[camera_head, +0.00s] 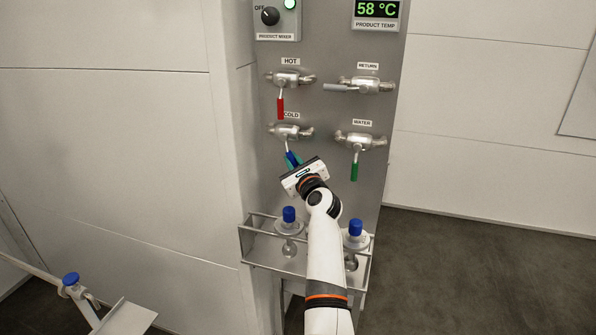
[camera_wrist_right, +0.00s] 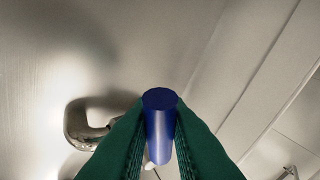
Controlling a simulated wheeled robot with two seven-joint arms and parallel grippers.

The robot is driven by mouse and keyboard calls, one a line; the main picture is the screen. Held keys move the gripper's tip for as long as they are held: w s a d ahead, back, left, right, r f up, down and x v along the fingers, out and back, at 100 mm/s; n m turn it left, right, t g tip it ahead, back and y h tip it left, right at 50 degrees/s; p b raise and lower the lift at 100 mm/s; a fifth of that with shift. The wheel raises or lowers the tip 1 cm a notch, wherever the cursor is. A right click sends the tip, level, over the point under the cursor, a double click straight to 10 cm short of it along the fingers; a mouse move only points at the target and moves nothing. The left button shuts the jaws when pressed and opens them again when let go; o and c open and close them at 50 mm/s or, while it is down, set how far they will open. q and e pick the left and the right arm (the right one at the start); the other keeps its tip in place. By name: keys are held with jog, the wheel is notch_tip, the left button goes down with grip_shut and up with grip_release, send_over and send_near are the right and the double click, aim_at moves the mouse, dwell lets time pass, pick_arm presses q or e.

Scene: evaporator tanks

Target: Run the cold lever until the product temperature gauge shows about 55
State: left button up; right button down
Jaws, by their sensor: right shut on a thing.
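The product temperature gauge (camera_head: 377,10) at the top right of the panel reads 58 °C in green digits. The cold valve (camera_head: 291,132) sits at the lower left of the panel under its COLD label. Its blue lever (camera_head: 288,153) points down and slightly right. My right gripper (camera_head: 293,162) is at the lever's lower end and shut on it. In the right wrist view the blue lever grip (camera_wrist_right: 160,125) stands between the two green fingers. My left gripper is not in view.
The red hot lever (camera_head: 280,107) and green water lever (camera_head: 355,170) hang down; the grey return lever (camera_head: 341,88) points left. The mixer knob (camera_head: 270,16) has a lit green lamp (camera_head: 290,4). A metal rack (camera_head: 262,259) with blue-capped fittings stands below.

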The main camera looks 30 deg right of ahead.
jog(key=m+t+h+b, duration=0.1)
jog(key=m+b, duration=0.1)
jog(key=b, duration=0.1)
jog(key=w+a+m+t+b, duration=0.1)
jog(key=m+b, duration=0.1)
jog(key=b, duration=0.1)
jog(key=w+a+f+m+t+h+b, duration=0.1)
jog(key=b, duration=0.3)
jog(key=shift+w+m+h, duration=0.2)
jog(key=shift+m+h, duration=0.1)
jog(key=shift+m, duration=0.1)
jog(key=shift+r, duration=0.1)
jog(key=c, duration=1.4)
grip_release()
jog(key=shift+a, duration=0.1)
